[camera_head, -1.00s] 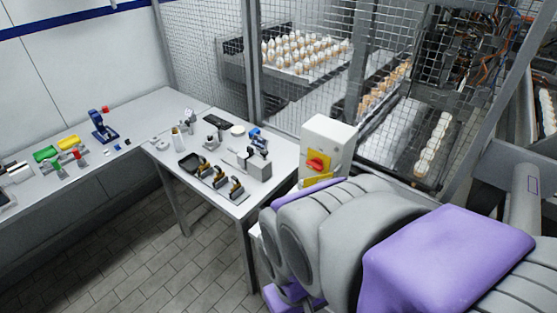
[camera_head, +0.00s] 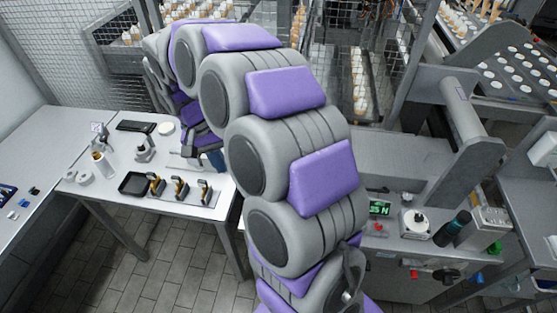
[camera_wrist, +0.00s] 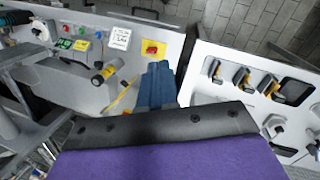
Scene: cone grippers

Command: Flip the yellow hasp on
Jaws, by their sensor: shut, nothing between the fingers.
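A red rotary switch on a yellow plate (camera_wrist: 153,47) shows in the wrist view, on a pale panel beyond my fingertips. I cannot clearly tell a separate yellow hasp at this size. In the head view my arm hides that switch. My gripper (camera_wrist: 158,72) has blue fingers, shut together and empty. The fingertips point toward the switch and appear apart from it. In the head view my gripper (camera_head: 213,160) is partly hidden behind my arm, above the right side of the white table.
The white table (camera_head: 120,200) holds a black tray (camera_head: 134,183) and several yellow-and-black toggle pieces (camera_head: 180,188). In the wrist view, a white sign (camera_wrist: 120,38) and a yellow-and-black cylinder (camera_wrist: 104,73) are left of my fingers. Wire mesh fencing (camera_head: 60,75) stands behind.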

